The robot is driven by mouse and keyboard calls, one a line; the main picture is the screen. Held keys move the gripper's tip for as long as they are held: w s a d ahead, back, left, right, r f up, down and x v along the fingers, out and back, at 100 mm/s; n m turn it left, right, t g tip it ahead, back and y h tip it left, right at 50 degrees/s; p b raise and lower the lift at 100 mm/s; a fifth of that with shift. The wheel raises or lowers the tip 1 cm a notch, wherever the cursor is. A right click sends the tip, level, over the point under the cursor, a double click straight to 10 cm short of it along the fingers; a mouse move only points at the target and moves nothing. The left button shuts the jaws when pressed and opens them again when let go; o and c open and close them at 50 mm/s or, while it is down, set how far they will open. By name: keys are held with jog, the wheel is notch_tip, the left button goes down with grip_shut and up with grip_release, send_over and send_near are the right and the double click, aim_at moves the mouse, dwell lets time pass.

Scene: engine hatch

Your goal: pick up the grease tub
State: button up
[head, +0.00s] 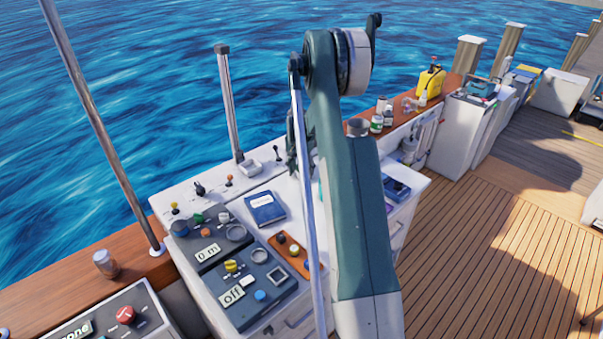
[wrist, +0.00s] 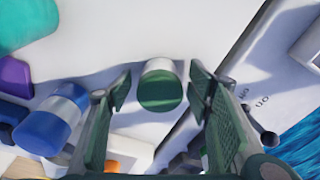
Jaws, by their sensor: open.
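A short round tub (wrist: 160,84), dark green with a pale grey-white band, stands on a white surface in the wrist view; it looks like the grease tub, but I read no label. My gripper (wrist: 161,88) is open, one finger on each side of the tub. Gaps show between the tub and both fingertips, so it is not gripped. In the head view my arm hides this tub, and only a dark part of my gripper (head: 292,155) shows at the arm's left edge.
In the wrist view, a blue cylinder with a grey band (wrist: 50,118), a purple block (wrist: 14,78) and a teal item (wrist: 25,25) lie left of my gripper. A console edge with dark knobs is at right. In the head view, a blue book (head: 265,208) lies on the white console.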

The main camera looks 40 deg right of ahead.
aim_at(302, 166)
jog(key=shift+f, duration=0.15)
dwell(0.4)
jog(key=c, duration=1.1)
jog(key=shift+r, duration=5.05)
